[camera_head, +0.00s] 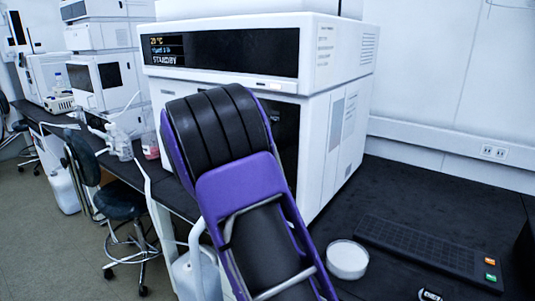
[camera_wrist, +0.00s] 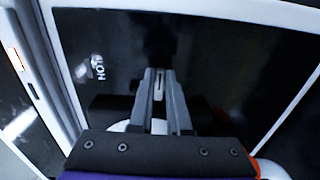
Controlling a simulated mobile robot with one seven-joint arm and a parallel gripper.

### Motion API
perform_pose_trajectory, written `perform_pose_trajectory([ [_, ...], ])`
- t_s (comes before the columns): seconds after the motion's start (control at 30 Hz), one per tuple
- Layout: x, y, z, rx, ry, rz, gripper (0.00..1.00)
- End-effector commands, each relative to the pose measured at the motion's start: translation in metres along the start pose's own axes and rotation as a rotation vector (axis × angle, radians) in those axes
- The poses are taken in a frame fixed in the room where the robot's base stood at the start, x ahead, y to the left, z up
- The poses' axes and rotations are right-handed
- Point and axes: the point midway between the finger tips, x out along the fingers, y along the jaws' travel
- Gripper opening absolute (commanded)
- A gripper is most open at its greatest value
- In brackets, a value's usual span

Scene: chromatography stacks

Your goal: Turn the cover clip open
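The white instrument (camera_head: 325,110) with a black display strip stands on the black bench. In the wrist view its dark glossy front panel (camera_wrist: 225,50) fills most of the picture inside a white frame. My gripper (camera_wrist: 160,74) points at this panel, its two grey fingers close together with a narrow gap. A small pale strip shows between them; I cannot tell if it is part of the clip or if anything is held. I cannot make out the cover clip clearly. In the head view my purple and black arm hides my gripper and part of the front.
A white round dish (camera_head: 347,260) and a black keyboard-like panel (camera_head: 425,248) lie on the bench at the right. A dark stool (camera_head: 120,203) stands at the left. Bottles (camera_head: 118,143) and other instruments (camera_head: 103,78) are on the bench behind.

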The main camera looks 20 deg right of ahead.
Motion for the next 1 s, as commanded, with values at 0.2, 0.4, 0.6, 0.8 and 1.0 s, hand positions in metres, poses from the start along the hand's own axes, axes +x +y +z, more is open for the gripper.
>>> perform_pose_trajectory([
  [0.2, -0.002, -0.001, -0.003, 0.001, 0.007, -0.002, 0.45],
  [0.4, -0.001, 0.0, -0.002, 0.0, 0.004, -0.001, 0.45],
  [0.6, -0.015, 0.0, -0.002, 0.0, 0.006, -0.002, 0.45],
  [0.8, -0.057, 0.0, -0.003, 0.0, 0.008, -0.002, 0.45],
  [1.0, -0.107, 0.0, -0.003, 0.0, 0.009, -0.002, 0.45],
])
